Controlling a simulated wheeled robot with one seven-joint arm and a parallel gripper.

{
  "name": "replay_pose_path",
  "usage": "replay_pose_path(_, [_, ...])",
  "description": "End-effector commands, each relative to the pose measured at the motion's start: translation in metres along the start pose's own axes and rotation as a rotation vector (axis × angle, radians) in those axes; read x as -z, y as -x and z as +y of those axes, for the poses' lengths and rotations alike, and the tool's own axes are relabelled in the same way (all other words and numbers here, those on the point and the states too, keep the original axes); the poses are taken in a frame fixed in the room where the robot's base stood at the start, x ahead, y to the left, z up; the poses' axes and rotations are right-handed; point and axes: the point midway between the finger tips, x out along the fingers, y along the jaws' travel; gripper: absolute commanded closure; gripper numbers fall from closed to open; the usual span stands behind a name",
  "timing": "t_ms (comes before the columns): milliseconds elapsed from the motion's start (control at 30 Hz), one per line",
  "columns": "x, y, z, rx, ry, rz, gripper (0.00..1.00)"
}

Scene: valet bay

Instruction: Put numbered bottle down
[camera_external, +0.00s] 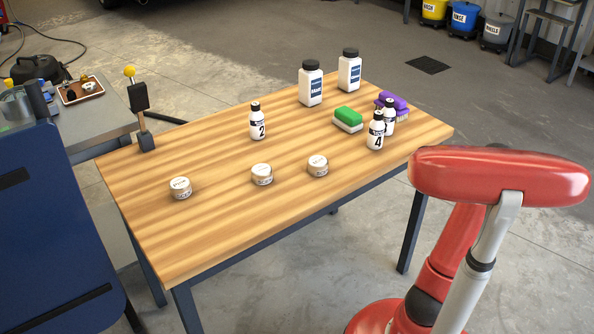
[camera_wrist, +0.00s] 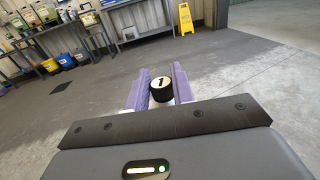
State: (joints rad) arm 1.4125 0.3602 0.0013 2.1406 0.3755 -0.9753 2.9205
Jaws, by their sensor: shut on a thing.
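In the wrist view, my gripper (camera_wrist: 160,88) has its purple fingers shut on a numbered bottle (camera_wrist: 161,83), whose black cap shows a 1. The bottle's body is mostly hidden below the cap. In the external view, my gripper and the held bottle do not show. Bottle 2 (camera_external: 258,126) stands upright left of the middle of the wooden table (camera_external: 215,210). Bottle 4 (camera_external: 376,135) stands upright toward the table's right end.
Two larger white bottles (camera_external: 311,88) (camera_external: 350,73) stand at the back edge. A green-topped sponge (camera_external: 348,116) and a purple block (camera_external: 392,100) lie toward the right. Three round tins (camera_external: 180,188) (camera_external: 262,174) (camera_external: 318,166) line the front half. The front left surface is bare.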

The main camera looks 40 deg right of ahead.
Motion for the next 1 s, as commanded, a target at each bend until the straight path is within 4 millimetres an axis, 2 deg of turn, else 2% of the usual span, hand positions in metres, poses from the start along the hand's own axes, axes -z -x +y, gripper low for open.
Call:
replay_pose_path(267, [-0.055,-0.014,0.092,-0.021,-0.005,-0.006,1.00])
replay_pose_path(400, [-0.092,-0.012,0.154,-0.034,-0.007,-0.008,1.00])
replay_pose_path(533, [-0.128,-0.002,0.214,-0.046,-0.008,-0.007,1.00])
replay_pose_path(767, [-0.192,0.037,0.316,-0.073,-0.010,-0.005,1.00])
replay_pose_path(867, [-0.220,0.061,0.355,-0.085,-0.011,-0.004,1.00])
replay_pose_path(1000, [-0.259,0.103,0.407,-0.107,-0.010,-0.004,1.00])
